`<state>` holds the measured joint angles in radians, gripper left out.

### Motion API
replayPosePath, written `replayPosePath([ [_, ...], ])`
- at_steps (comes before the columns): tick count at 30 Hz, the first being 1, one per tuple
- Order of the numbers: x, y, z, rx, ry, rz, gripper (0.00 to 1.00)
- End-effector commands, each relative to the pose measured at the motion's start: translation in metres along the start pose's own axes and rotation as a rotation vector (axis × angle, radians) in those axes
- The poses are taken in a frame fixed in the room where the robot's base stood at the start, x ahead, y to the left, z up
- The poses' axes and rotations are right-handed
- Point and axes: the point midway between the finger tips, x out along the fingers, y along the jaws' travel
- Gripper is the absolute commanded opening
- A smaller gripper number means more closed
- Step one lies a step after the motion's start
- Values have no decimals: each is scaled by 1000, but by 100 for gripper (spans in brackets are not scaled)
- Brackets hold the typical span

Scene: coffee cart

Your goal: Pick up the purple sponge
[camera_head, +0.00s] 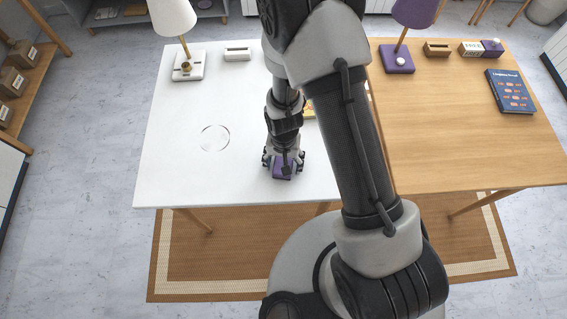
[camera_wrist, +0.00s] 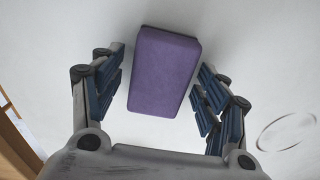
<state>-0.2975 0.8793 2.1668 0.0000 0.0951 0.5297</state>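The purple sponge (camera_wrist: 163,72) lies on the white table (camera_head: 180,130). In the wrist view it sits between the two blue-padded fingers of my gripper (camera_wrist: 160,92), slightly tilted in the picture. Gaps show between the sponge and the fingers on both sides, so my gripper is open around it and not holding it. In the head view the sponge (camera_head: 283,172) shows partly beneath my gripper (camera_head: 284,168), near the front edge of the table. My arm hides part of the table behind it.
A clear ring-shaped item (camera_head: 215,138) lies left of the sponge. A white lamp (camera_head: 187,65) and a small white holder (camera_head: 237,54) stand at the back. The wooden table (camera_head: 460,140) adjoins on the right, with a blue book (camera_head: 510,91) and a purple lamp (camera_head: 397,58).

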Motion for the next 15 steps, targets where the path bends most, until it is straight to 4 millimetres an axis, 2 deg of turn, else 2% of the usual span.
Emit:
replayPosePath([
  [15,0,0,0,0,0,0,32],
])
